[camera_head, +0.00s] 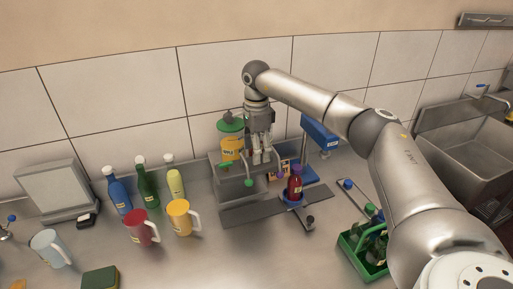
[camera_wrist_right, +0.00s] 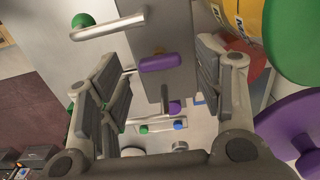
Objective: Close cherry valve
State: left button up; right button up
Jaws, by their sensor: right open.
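My right gripper (camera_head: 262,158) is open and points down at the grey dispenser stand (camera_head: 236,190) by the back wall. In the wrist view, a purple valve knob (camera_wrist_right: 160,62) on the grey column lies between the spread fingers of the right gripper (camera_wrist_right: 165,95), with gaps on both sides. A metal lever with a green knob (camera_wrist_right: 83,20) is beyond the left finger. No cherry label is readable, so I cannot tell from text which valve is cherry. In the head view the gripper hides the purple knob. My left gripper is not in view.
A yellow-labelled container (camera_head: 232,146) with a green lid stands behind the gripper. A dark red bottle (camera_head: 295,186) stands to the right of the stand. A green crate of bottles (camera_head: 366,245) is near my right arm. Mugs, including a yellow one (camera_head: 179,217), stand left.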

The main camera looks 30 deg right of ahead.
jog(key=shift+f, duration=0.65)
jog(key=c, duration=1)
